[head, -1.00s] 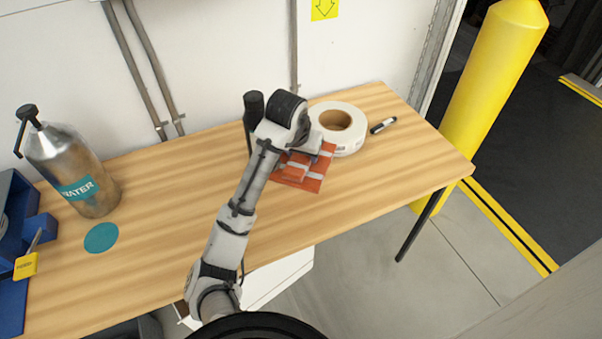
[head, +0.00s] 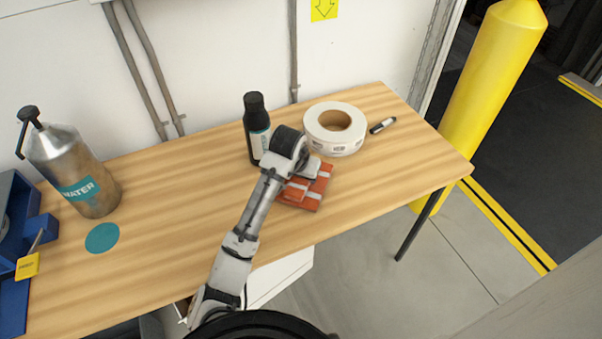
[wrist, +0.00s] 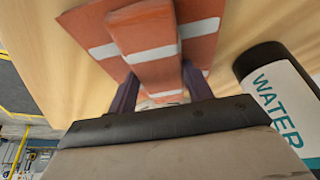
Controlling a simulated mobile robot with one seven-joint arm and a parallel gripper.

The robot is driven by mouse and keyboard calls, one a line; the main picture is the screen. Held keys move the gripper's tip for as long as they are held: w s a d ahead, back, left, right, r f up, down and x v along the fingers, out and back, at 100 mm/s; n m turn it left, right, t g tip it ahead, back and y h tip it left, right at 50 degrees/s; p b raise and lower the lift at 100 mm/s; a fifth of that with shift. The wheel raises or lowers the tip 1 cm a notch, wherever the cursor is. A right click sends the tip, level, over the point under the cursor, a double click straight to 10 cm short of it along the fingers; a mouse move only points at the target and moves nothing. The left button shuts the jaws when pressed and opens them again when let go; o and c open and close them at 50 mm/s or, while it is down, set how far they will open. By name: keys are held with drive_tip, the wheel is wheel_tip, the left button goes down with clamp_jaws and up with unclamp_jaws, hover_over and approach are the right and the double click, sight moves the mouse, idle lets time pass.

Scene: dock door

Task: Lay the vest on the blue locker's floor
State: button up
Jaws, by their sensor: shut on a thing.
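The vest (head: 317,187) is a folded orange bundle with pale stripes, over the right half of the wooden table in the head view. My gripper (wrist: 160,90) is shut on the vest, its dark fingers on both sides of a raised orange fold in the wrist view (wrist: 147,42). In the head view my gripper (head: 301,182) covers the vest's left and upper part. I cannot tell whether the vest touches the tabletop.
A dark bottle (head: 256,120) stands close behind my gripper; the wrist view shows its WATER label (wrist: 280,105). A white tape roll (head: 335,128) and a marker (head: 383,125) lie behind the vest. A metal water jug (head: 72,165) and blue holder (head: 15,305) are left. A yellow post (head: 492,85) stands right.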

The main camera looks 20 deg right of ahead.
drive_tip(key=o, duration=1)
drive_tip(key=v, duration=1.2)
drive_tip(key=shift+d+r, duration=0.1)
drive_tip(key=shift+r, duration=0.1)
